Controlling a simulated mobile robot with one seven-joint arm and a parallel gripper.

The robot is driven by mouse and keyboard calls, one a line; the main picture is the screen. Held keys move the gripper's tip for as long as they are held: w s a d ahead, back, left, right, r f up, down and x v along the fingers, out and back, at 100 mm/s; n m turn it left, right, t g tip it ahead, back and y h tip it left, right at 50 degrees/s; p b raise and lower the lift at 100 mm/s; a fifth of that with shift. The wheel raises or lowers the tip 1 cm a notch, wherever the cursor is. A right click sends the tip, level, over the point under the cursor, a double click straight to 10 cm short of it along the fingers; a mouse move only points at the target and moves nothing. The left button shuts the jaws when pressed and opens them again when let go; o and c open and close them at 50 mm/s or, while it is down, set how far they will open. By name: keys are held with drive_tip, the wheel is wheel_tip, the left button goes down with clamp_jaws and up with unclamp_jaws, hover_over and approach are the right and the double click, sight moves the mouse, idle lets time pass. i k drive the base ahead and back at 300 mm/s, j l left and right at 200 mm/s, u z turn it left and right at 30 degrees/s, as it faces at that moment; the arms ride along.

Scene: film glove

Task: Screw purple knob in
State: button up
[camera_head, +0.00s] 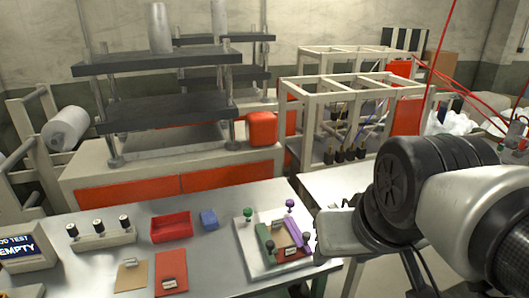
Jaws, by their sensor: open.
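A purple knob (290,204) stands at the back right of a small fixture on the table. A purple bar (297,229) runs forward from beside it. How far the purple knob is screwed in is too small to tell. My gripper (324,242) is just right of the fixture, apart from the purple knob, and seen partly from behind. It is open, and I see nothing held in it.
A press (155,110) and a white frame (345,85) stand behind. Bare table lies left of the fixture.

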sight(290, 203)
drive_tip(key=i+l+u, duration=0.5)
drive_tip(key=l, duration=0.45)
drive_tip(key=i, duration=0.1)
